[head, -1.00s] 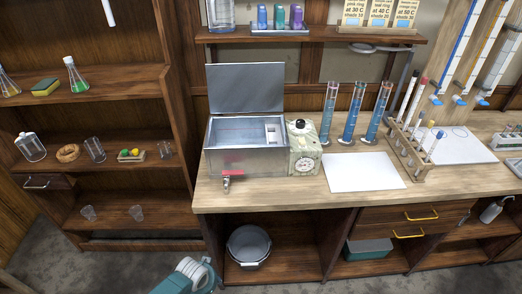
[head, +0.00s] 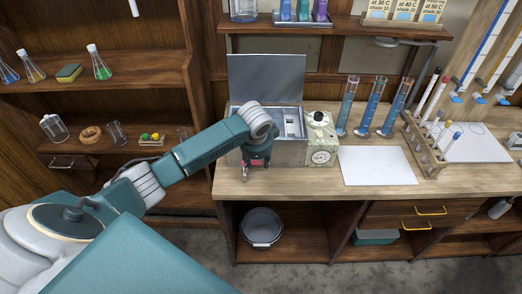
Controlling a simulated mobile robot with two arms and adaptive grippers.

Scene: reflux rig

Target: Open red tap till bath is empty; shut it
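The metal bath (head: 291,153) stands on the bench with its grey lid (head: 266,80) raised. Its inside is partly visible, but I cannot make out a water level. The red tap (head: 244,173) is low on the bath's front wall, partly covered by my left gripper. My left gripper (head: 257,164) points down at the bath's front, right beside the tap. I cannot tell whether it touches the tap or whether its fingers are open or shut. My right gripper is out of view.
A control box with a dial (head: 321,147) stands right of the bath. Blue-filled cylinders (head: 369,110) and a tube rack (head: 426,143) stand farther right. A bucket (head: 262,228) sits on the shelf below. A white sheet (head: 376,166) lies on the bench.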

